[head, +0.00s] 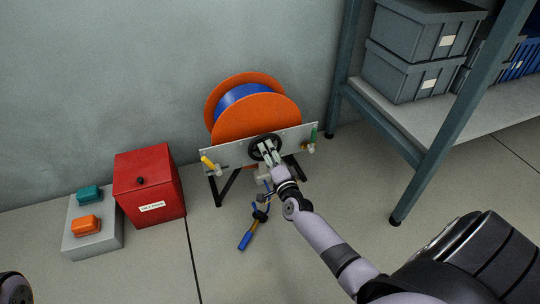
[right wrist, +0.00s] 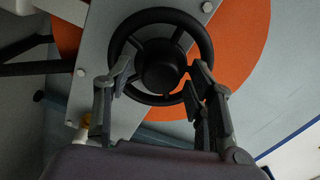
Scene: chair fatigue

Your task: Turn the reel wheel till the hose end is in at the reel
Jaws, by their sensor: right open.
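The reel (head: 257,118) has orange flanges with blue hose wound between them and stands by the wall. Its black spoked wheel (head: 252,140) is on the grey front plate and also fills the top of the right wrist view (right wrist: 203,38). My right gripper (head: 267,152) is at the wheel. In the right wrist view its open fingers (right wrist: 159,78) stand on either side of the wheel's hub, over the lower spokes and rim; contact is unclear. The hose end (head: 246,238), blue with a yellow-orange band, hangs or lies below the reel's front. My left gripper is not seen.
A red box (head: 148,180) with a dark knob stands left of the reel. A grey block (head: 92,232) with teal and orange pieces is beside it. A shelf rack (head: 440,140) with grey bins is at right. Yellow and green handles flank the front plate.

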